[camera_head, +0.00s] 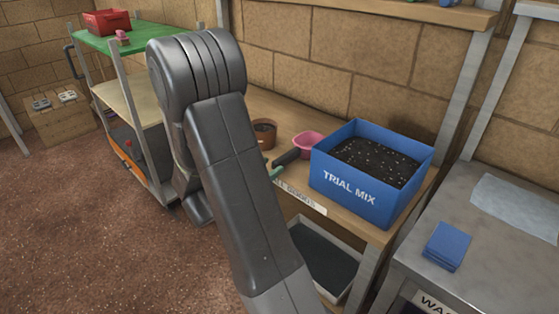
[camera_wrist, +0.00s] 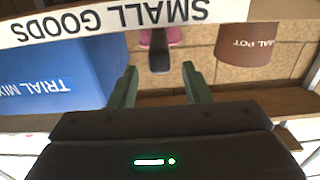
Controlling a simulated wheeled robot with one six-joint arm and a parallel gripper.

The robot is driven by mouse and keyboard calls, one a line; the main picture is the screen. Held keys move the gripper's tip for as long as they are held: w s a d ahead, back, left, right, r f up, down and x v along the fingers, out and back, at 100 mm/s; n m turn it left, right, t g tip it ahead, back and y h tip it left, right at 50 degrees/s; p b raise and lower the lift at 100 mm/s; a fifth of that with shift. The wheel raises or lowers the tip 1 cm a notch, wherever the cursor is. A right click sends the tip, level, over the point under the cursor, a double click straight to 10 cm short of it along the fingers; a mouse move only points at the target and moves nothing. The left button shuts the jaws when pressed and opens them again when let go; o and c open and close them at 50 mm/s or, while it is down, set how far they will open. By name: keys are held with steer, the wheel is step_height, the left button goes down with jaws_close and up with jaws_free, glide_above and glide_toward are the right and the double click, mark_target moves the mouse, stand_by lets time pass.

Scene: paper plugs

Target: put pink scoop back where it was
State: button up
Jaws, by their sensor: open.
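The pink scoop (camera_head: 306,142) lies on the wooden shelf between the blue box and a brown pot, its dark handle pointing toward the shelf's front edge. In the wrist view, which looks upside down, the scoop's dark handle (camera_wrist: 159,56) shows straight ahead between my fingertips, with a little pink behind it. My gripper (camera_wrist: 161,80) has its two green fingers spread apart with nothing between them. In the head view only a green bit of my gripper (camera_head: 276,172) shows past my arm, close to the handle's end; the rest is hidden.
The blue TRIAL MIX box (camera_head: 334,193) of dark soil stands right of the scoop, the brown pot (camera_head: 264,136) left. A SMALL GOODS label (camera_wrist: 120,20) runs along the shelf edge. A green-topped cart (camera_head: 100,42) carries a red crate (camera_head: 106,23) and a small pink object (camera_head: 123,38).

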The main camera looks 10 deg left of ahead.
steer(key=shift+v, duration=2.65)
